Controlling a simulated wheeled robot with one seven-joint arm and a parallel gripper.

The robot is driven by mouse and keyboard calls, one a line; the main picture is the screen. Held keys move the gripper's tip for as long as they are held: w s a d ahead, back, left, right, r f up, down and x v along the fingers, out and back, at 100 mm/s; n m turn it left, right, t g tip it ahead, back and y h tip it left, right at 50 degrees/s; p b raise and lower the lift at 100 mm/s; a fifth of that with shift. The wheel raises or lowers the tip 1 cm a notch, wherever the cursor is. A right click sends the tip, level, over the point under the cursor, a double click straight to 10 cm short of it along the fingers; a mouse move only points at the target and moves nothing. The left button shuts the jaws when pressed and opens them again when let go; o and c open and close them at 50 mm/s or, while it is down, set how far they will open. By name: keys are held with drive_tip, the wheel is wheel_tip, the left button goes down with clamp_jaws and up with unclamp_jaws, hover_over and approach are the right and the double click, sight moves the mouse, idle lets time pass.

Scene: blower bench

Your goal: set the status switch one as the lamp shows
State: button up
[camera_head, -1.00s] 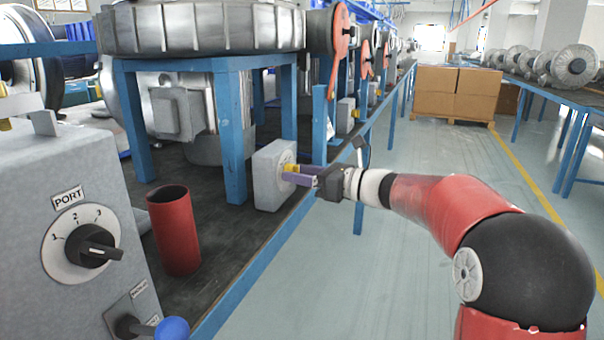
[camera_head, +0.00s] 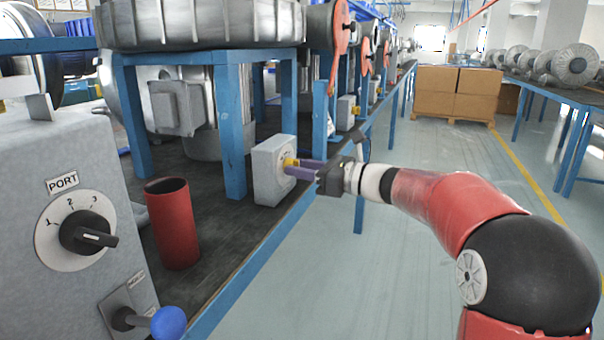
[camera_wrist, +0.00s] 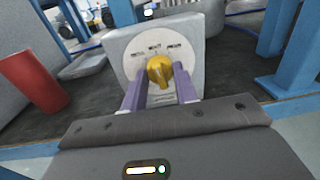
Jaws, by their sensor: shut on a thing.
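The switch box (camera_head: 268,172) is a pale grey box at the bench edge, in the middle of the head view. Its yellow knob (camera_wrist: 159,71) sits on a round pale dial with several small labels, too small to read surely. My gripper (camera_head: 296,168) reaches it from the right. In the wrist view its two purple fingers (camera_wrist: 160,90) stand on either side of the knob and are shut on it. The knob's raised grip stands roughly upright in the wrist view. A small green light (camera_wrist: 162,169) shows at the bottom of the wrist view.
A red cylinder (camera_head: 173,225) stands on the dark bench, left of the switch box. A grey box with a black PORT knob (camera_head: 88,234) and a blue-ended lever (camera_head: 168,322) is at near left. Blue bench legs rise behind.

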drive_tip(key=shift+f+n+y+b, duration=0.1)
drive_tip(key=shift+n+y+b, duration=0.3)
drive_tip(key=shift+n+b, duration=3.1)
drive_tip(key=shift+n, duration=0.4)
drive_tip(key=o, duration=1)
drive_tip(key=v, duration=0.8)
drive_tip(key=shift+w, duration=0.15)
